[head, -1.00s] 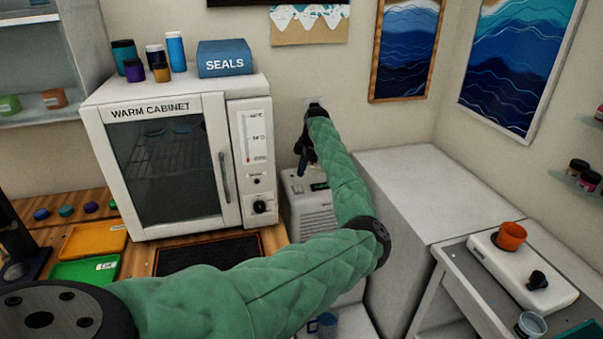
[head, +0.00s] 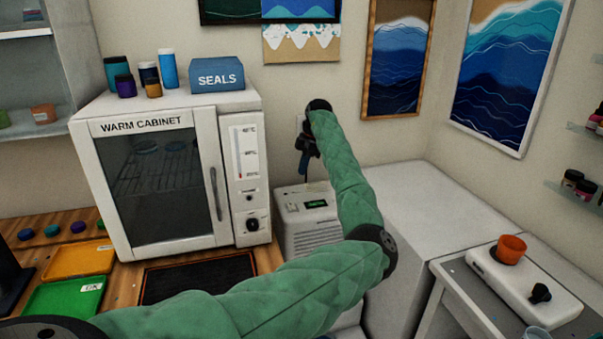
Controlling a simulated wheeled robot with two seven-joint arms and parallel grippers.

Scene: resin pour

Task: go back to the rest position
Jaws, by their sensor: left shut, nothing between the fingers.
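My left arm comes in from the bottom left and reaches up in its green padded sleeve. My left gripper (head: 304,166) hangs at the far end of it, small and dark, in front of the back wall and right of the warm cabinet. It is shut and holds nothing. The warm cabinet (head: 232,165) stands on the wooden bench with its door shut. My right gripper is not in view.
A white and grey unit (head: 307,222) stands below the left gripper. A white chest (head: 410,200) is to the right. Orange (head: 75,262) and green (head: 60,300) trays lie on the bench.

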